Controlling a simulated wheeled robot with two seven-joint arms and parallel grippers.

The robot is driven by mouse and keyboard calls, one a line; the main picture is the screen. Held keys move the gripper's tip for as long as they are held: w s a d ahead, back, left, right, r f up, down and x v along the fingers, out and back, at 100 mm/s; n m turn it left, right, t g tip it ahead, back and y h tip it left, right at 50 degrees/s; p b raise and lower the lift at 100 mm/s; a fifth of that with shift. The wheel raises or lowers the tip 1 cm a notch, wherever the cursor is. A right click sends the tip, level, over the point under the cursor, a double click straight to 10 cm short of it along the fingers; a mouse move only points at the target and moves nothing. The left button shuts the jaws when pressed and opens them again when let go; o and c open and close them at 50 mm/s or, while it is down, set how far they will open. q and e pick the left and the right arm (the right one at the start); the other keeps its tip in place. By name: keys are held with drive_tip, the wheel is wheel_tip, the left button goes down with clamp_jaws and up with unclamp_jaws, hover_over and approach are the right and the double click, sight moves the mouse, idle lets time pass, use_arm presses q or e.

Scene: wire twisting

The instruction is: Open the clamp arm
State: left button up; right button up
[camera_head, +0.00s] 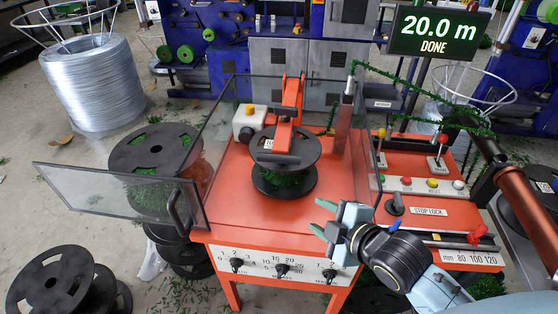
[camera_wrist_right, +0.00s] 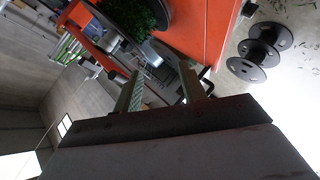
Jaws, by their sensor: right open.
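The orange clamp arm (camera_head: 284,129) reaches down over the black spool (camera_head: 285,153) on the orange machine. Its lower end is at the spool's top flange; I cannot tell whether it touches. Green wire (camera_head: 284,180) is wound on the spool. My right gripper (camera_head: 321,217) is open and empty, in front and to the right of the spool, apart from the clamp arm. The right wrist view shows its two spread fingers (camera_wrist_right: 160,90), with the green wire (camera_wrist_right: 128,16) beyond them. My left gripper is not in view.
A clear guard door (camera_head: 115,190) stands swung open to the left, with a dark handle. The display (camera_head: 437,33) reads 20.0 m DONE. A control panel (camera_head: 430,186) with buttons and levers lies to the right. Empty black spools (camera_head: 60,283) stand on the floor at left.

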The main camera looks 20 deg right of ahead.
sight(283, 162)
drive_tip(key=w+r+n+t+y, duration=0.2)
drive_tip(key=w+r+n+t, duration=0.15)
drive_tip(key=r+n, duration=0.25)
drive_tip(key=x, duration=1.2)
drive_tip(key=shift+w+r, duration=0.1)
drive_tip(key=shift+w, duration=0.25)
clamp_jaws()
